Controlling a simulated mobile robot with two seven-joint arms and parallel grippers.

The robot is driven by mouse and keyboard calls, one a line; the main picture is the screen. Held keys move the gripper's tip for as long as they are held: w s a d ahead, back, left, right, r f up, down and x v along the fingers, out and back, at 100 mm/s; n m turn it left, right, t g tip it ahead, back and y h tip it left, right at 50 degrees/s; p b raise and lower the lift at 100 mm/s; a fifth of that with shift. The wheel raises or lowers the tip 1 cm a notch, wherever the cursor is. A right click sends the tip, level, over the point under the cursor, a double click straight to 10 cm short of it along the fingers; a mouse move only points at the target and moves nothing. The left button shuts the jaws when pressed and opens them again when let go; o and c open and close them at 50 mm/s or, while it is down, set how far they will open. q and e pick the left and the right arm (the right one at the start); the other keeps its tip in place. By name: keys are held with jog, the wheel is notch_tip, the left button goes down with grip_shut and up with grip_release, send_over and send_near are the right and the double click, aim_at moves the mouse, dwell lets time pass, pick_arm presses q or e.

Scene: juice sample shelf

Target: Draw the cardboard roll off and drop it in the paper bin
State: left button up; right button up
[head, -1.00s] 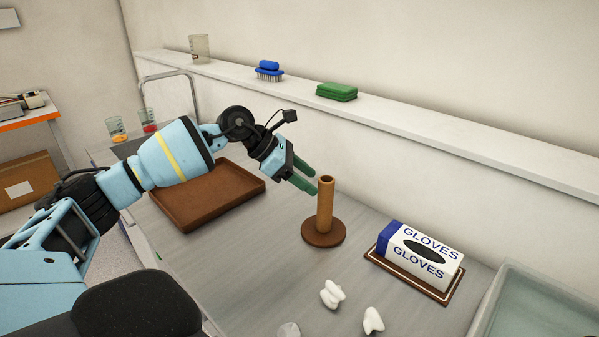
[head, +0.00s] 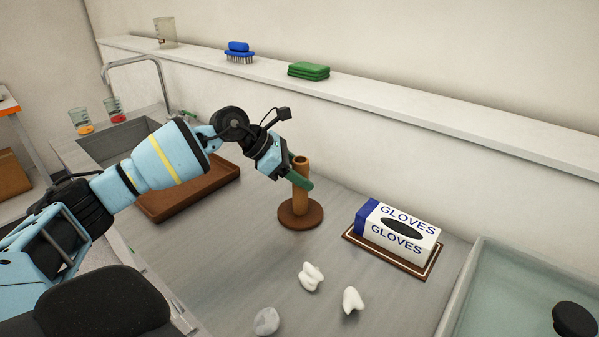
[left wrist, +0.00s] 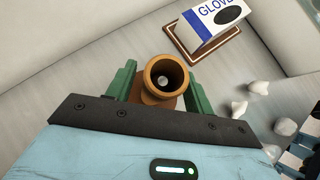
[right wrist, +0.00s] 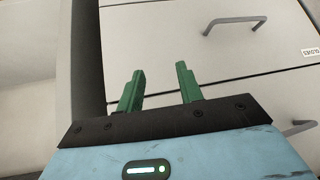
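The cardboard roll (head: 301,192) stands upright on a round brown base (head: 300,215) on the grey counter. In the left wrist view the hollow end of the roll (left wrist: 166,77) faces the camera, with a pale spot deep inside. My left gripper (head: 301,174) is at the upper part of the roll, one green finger on each side. In the left wrist view its fingers (left wrist: 160,92) stand apart with small gaps beside the roll. My right gripper (right wrist: 161,85) is open and empty in front of pale drawers. No paper bin can be made out.
A glove box (head: 398,232) on a brown tray stands right of the roll. Crumpled white pieces (head: 312,277) lie in front. A brown tray (head: 185,205) is behind my left arm. A clear tub (head: 500,270) is at right, and a sink (head: 110,145) at far left.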

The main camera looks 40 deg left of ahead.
pick_arm(q)
jog(key=c, duration=0.9)
jog(key=shift+c, duration=0.2)
pick_arm(e)
jog(key=shift+s+f, duration=0.15)
jog(key=shift+s, duration=0.25)
pick_arm(q)
jog(key=shift+r, duration=0.3)
pick_arm(e)
jog(key=shift+w+r, duration=0.25)
jog(key=shift+w, duration=0.05)
pick_arm(q)
jog(key=shift+r, duration=0.15)
pick_arm(e)
jog(key=shift+w+r, duration=0.15)
jog(key=shift+w, duration=0.2)
pick_arm(q)
jog(key=shift+r, duration=0.1)
pick_arm(e)
jog(key=shift+r, duration=0.1)
pick_arm(q)
jog(key=shift+r+p, duration=0.15)
jog(key=shift+p, duration=0.15)
pick_arm(e)
jog(key=shift+s, duration=0.15)
